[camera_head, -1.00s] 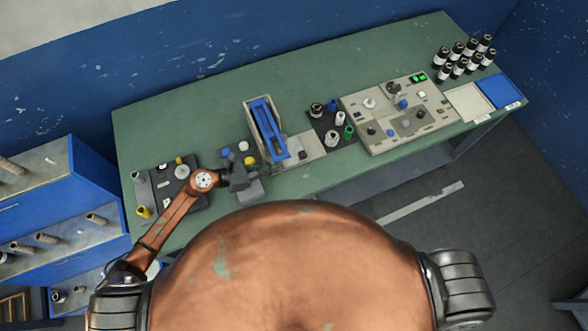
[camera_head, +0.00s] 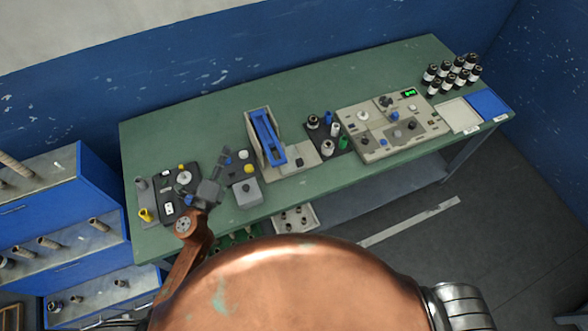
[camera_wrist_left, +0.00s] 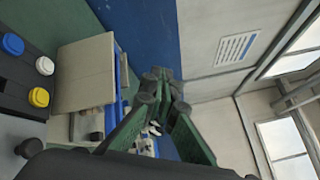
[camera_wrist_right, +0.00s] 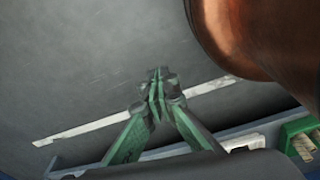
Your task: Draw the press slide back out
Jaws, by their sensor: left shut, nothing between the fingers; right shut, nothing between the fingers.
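The press, a beige upright frame with a long blue slide (camera_head: 266,140) in it, stands mid-table in the head view, its flat beige base reaching toward the front edge. My left gripper (camera_head: 226,153) is left of the press, shut and empty, apart from the blue slide. In the left wrist view the closed green fingers (camera_wrist_left: 163,82) point past the press's beige side panel (camera_wrist_left: 85,75); a strip of blue shows at its edge. My right gripper (camera_wrist_right: 158,82) is shut and empty over the grey floor, seen only in the right wrist view.
A grey block and a dark button plate (camera_head: 240,164) sit left of the press. A dark rack of spools (camera_head: 327,133) and a beige control panel (camera_head: 395,125) stand right of it. A black plate (camera_head: 178,195) lies at the left end. The table's back strip is clear.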

